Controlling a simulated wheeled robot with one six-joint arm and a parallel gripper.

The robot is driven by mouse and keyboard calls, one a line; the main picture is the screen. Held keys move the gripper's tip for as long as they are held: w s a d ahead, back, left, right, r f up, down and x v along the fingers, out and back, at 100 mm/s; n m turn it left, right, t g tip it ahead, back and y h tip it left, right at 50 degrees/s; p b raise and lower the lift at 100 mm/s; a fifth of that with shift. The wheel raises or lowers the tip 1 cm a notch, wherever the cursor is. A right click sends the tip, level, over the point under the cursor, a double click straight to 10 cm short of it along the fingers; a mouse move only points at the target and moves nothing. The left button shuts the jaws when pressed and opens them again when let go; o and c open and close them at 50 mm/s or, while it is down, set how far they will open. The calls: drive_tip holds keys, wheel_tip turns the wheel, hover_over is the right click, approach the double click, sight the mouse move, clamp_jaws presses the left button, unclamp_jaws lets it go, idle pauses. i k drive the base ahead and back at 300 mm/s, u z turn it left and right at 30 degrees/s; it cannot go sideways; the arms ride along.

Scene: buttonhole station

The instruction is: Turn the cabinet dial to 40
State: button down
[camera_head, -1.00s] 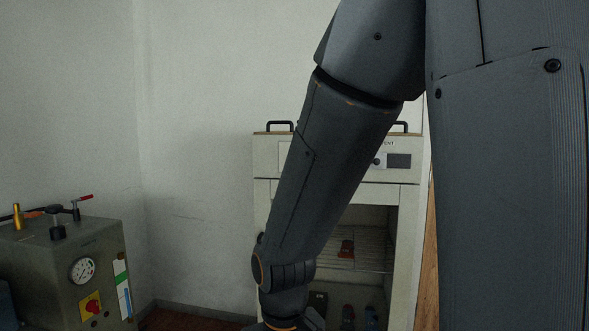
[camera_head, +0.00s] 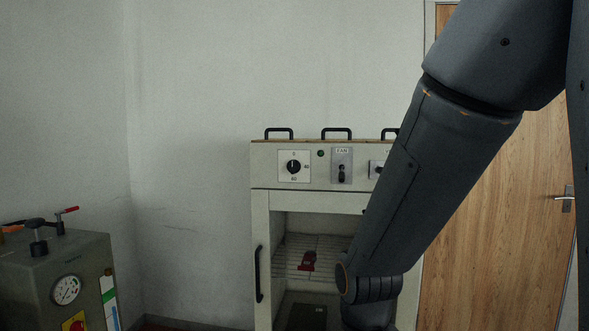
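The cabinet (camera_head: 262,222) is a pale upright unit with a control panel along its top. The cabinet dial (camera_head: 293,167) is a round black knob on a white plate at the panel's left. Its plate shows a mark at the top, 40 at the right and 60 at the bottom. The knob's pointer is too small to read. My arm crosses the right side of the cabinet and hides part of the panel and the opening. My gripper is outside the picture, below the bottom edge.
A fan switch (camera_head: 342,168) and a green lamp (camera_head: 320,154) are right of the dial. A red object (camera_head: 307,261) lies on the wire shelf inside. A grey machine with a gauge (camera_head: 67,290) stands at left. A wooden door (camera_head: 480,230) is at right.

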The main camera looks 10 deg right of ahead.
sight(293, 167)
drive_tip(key=k, duration=1.1)
drive_tip(key=u, duration=1.1)
drive_tip(key=i, duration=1.5)
drive_tip(key=z, duration=0.7)
drive_tip(key=i, duration=0.6)
drive_tip(key=z, duration=0.55)
